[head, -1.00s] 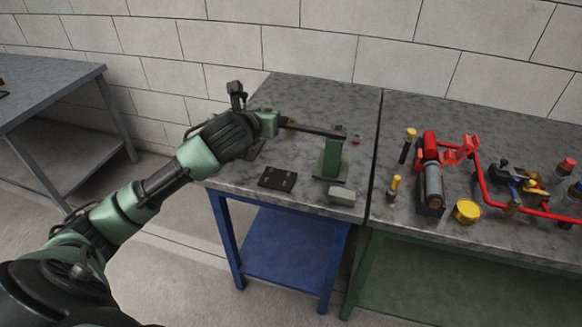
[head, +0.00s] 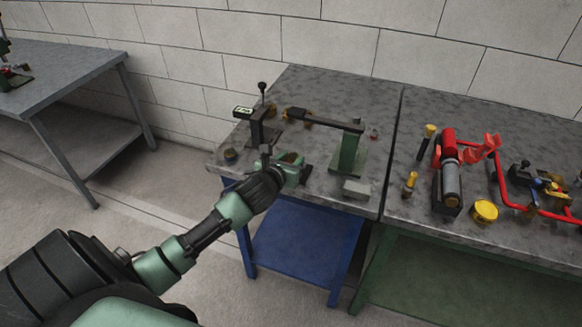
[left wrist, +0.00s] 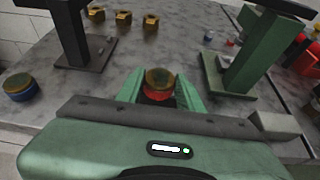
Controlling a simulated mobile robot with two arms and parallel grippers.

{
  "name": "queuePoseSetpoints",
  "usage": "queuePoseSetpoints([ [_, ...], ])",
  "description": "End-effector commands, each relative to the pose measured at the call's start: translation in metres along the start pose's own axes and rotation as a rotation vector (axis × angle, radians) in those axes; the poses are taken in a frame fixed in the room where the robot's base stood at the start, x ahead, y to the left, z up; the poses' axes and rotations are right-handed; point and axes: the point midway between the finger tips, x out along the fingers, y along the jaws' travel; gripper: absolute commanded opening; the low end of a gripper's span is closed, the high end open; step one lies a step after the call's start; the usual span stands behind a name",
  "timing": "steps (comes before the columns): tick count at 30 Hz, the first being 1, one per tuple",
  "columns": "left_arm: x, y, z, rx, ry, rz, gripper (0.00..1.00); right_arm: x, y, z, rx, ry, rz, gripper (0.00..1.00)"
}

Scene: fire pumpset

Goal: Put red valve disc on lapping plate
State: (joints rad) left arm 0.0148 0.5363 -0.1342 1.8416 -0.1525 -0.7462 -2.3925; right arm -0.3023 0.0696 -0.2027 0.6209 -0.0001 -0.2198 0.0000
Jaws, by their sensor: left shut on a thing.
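My left gripper (left wrist: 158,92) is shut on the red valve disc (left wrist: 159,84), a round piece with a brassy top and a red band, seen between the green fingers in the left wrist view. In the head view, my left gripper (head: 292,162) is low over the front of the left grey worktop, and only the brassy top of the disc shows. The lapping plate is not clearly visible; my gripper covers that patch of worktop. I cannot tell whether the disc touches anything below. My right gripper is not in view.
A green stand with a dark arm (head: 348,152) is right of the gripper, with a grey block (head: 357,189) in front. A dark post (head: 257,126) is behind left. A blue-banded disc (left wrist: 19,86) is at left; several brass pieces (left wrist: 124,19) are farther back.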

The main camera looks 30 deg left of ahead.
Motion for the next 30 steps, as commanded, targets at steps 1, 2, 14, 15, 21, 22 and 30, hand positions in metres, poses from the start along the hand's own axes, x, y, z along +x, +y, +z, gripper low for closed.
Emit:
queuePoseSetpoints([
  [1,0.004,0.000,-0.010,-0.005,0.002,0.001,0.00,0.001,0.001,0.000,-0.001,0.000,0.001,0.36],
  [2,0.006,0.000,-0.014,-0.005,0.002,0.001,0.00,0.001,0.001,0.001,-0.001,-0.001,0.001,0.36],
  [14,0.011,0.000,-0.026,0.000,-0.002,0.000,0.00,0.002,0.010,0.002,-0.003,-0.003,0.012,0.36],
  [15,0.011,0.000,-0.026,0.000,-0.001,0.000,0.00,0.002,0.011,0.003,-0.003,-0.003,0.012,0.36],
  [21,0.012,0.000,-0.029,-0.002,0.001,0.000,0.58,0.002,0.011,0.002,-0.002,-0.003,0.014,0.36],
  [22,0.012,0.000,-0.029,-0.001,0.001,0.000,0.58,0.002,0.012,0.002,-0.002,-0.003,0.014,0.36],
  [30,0.011,0.000,-0.027,-0.002,0.000,0.000,0.58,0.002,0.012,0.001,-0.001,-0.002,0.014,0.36],
])
